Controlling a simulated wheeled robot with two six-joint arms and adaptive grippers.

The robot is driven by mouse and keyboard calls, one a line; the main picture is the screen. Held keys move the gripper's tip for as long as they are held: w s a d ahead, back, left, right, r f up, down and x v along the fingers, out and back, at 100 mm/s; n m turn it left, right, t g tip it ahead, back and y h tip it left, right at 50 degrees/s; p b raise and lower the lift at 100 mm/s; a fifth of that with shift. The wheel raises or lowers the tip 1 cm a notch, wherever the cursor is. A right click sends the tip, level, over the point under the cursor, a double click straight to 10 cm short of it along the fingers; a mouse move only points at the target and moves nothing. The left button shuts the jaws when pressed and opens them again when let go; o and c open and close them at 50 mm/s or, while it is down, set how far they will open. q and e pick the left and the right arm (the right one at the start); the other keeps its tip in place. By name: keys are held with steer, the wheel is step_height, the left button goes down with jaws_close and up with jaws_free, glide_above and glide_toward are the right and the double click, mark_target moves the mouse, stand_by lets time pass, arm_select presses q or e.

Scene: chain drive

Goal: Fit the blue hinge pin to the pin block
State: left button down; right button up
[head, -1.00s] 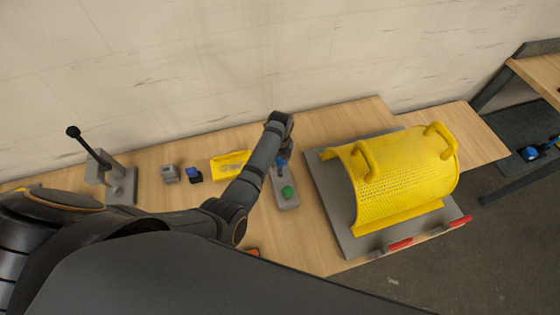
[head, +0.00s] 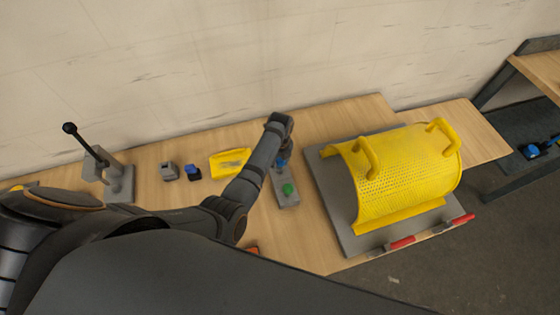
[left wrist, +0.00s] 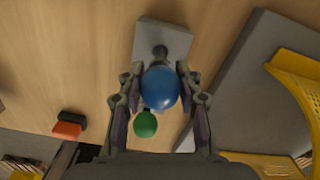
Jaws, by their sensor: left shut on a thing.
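The blue hinge pin (head: 282,162) shows as a small blue patch by my left gripper (head: 281,151) in the head view. In the left wrist view its round blue head (left wrist: 160,87) sits between the two fingers of my left gripper (left wrist: 158,95), which is shut on it. The grey pin block (head: 287,202) lies on the table under the gripper, with a green knob (head: 287,189) at its near end. In the left wrist view the block (left wrist: 165,38) shows beyond the blue head, with a dark post on it. Whether the pin touches the block is hidden. My right gripper is not in view.
A yellow perforated guard (head: 405,180) stands on a grey plate (head: 328,195) to the right. A yellow tray (head: 229,163), small grey and blue blocks and a lever press (head: 119,185) stand to the left. An orange-and-black item (left wrist: 67,129) lies nearby.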

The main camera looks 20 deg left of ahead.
arm_select(q)
steer(key=shift+f+b, duration=0.85)
steer(key=shift+f, duration=0.5)
steer(key=c, duration=0.8)
jaws_free()
steer(key=shift+r, duration=0.1)
step_height(320, 180, up, 12)
steer(key=shift+f, duration=0.1)
